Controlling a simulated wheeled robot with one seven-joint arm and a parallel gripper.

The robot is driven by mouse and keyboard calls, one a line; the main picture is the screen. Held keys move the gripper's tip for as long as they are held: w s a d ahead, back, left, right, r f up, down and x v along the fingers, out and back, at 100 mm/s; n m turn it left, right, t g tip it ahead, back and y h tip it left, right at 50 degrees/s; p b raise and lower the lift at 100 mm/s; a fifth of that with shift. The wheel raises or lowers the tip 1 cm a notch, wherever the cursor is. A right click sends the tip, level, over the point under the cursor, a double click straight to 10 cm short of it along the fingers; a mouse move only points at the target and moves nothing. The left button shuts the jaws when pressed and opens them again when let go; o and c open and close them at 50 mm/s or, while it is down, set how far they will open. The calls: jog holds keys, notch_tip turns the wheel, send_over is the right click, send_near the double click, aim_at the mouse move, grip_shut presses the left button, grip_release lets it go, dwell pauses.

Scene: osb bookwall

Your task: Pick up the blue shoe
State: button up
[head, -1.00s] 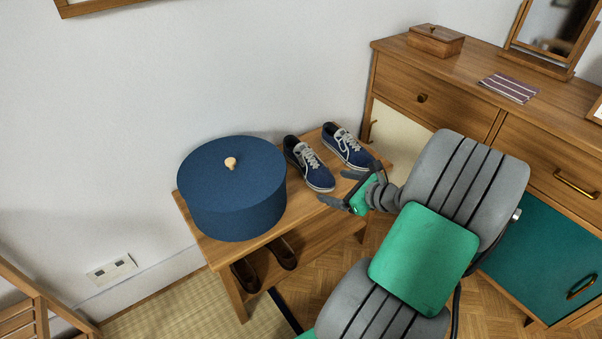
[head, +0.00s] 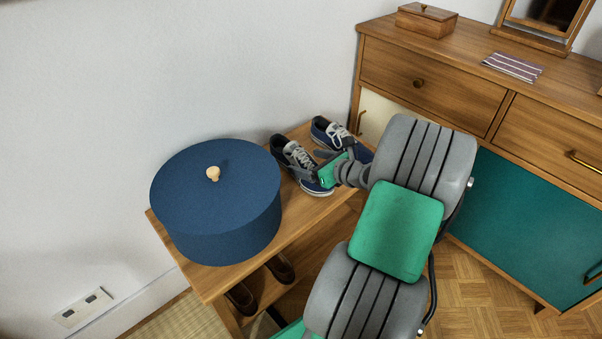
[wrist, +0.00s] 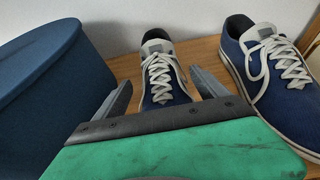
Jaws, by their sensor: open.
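Two blue shoes with white laces stand side by side on the wooden bench. The left blue shoe (head: 290,156) is partly hidden by my gripper in the head view. In the wrist view this shoe (wrist: 161,75) lies between and beyond my open fingers. The right blue shoe (head: 330,133) is farther back in the head view, and in the wrist view it (wrist: 270,70) stands right of my fingers. My gripper (wrist: 165,92) is open and empty; in the head view it (head: 318,163) is over the shoes' front ends. I cannot tell whether a finger touches a shoe.
A round blue lidded box (head: 215,210) stands on the bench (head: 300,215) close left of the shoes. Brown shoes (head: 279,270) sit on the lower shelf. A wooden cabinet (head: 430,85) is at the right, and the wall is behind the bench.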

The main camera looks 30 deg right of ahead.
jog(key=shift+w+f, duration=0.2)
jog(key=shift+w, duration=0.3)
jog(key=shift+c, duration=0.4)
jog(key=shift+s, duration=0.1)
jog(key=c, duration=1.7)
jog(key=shift+r, duration=0.1)
